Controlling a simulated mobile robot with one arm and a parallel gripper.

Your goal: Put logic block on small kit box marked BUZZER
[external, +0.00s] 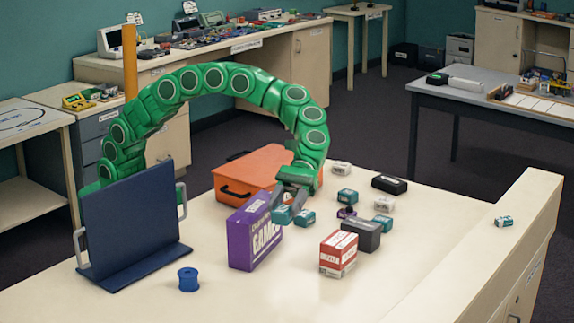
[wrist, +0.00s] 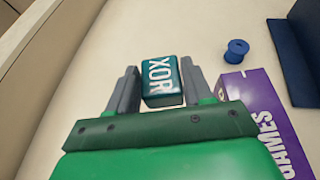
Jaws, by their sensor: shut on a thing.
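My gripper (wrist: 158,86) is shut on a teal logic block (wrist: 161,80) marked XOR, held between its two grey fingers in the wrist view. In the external view my gripper (external: 289,204) is beside the purple box, with a teal block (external: 281,215) at its fingertips. Another teal block (external: 305,218) is just to the right. Small boxes with labels too small to read include a grey box (external: 361,236), a black box (external: 389,184) and a red and white box (external: 338,254). I cannot tell which one is marked BUZZER.
A purple GAMES box (external: 255,231) stands close to my gripper, with an orange case (external: 251,172) behind. A blue panel (external: 131,228) and blue spool (external: 188,279) are at left. Several small blocks lie around the grey box.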

